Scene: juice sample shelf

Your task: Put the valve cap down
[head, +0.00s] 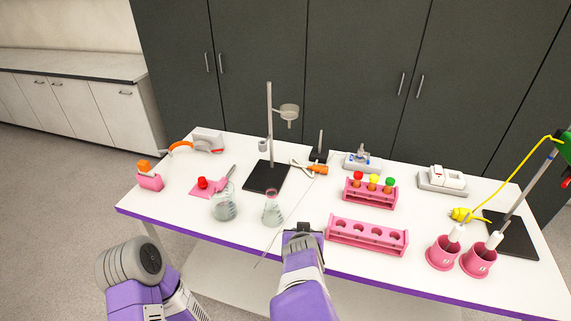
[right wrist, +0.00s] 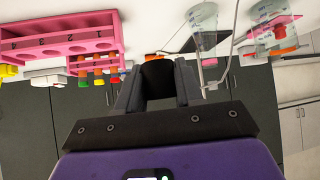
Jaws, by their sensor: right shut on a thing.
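My right gripper (head: 303,234) is over the front edge of the table, left of the empty pink rack. In the right wrist view its two dark fingers (right wrist: 157,92) are shut on a small black rounded thing, which appears to be the valve cap (right wrist: 157,74). The fingers hide its sides, and in the head view I cannot make the cap out clearly against the dark gripper. My left arm shows at the lower left of the head view, but its gripper is out of the picture.
The empty pink rack (head: 366,235) is right of the gripper. Behind stand a filled tube rack (head: 370,194) and a black-based stand (head: 266,178). Pink cups (head: 443,254) stand right. The table's front left is clear.

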